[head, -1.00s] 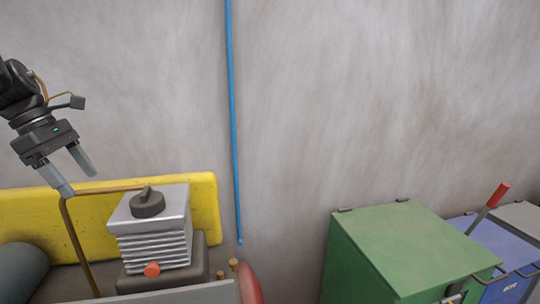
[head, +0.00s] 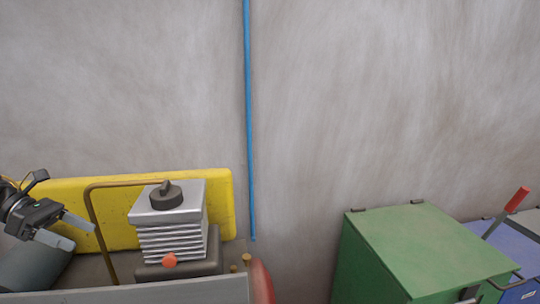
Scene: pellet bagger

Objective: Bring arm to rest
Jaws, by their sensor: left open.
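My left gripper (head: 82,234) is at the lower left of the head view, with its two grey fingers apart and nothing between them. It is in front of the left part of the yellow panel (head: 60,195), left of the bent brown pipe (head: 100,232). Most of my left arm is outside the picture. My right gripper does not show.
A silver finned block (head: 172,237) with a dark knob (head: 166,195) and a red-orange knob (head: 169,260) stands right of the pipe. A blue pipe (head: 249,120) runs down the wall. A green box (head: 430,255) and a blue box (head: 505,250) with a red-handled lever (head: 517,200) stand at right.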

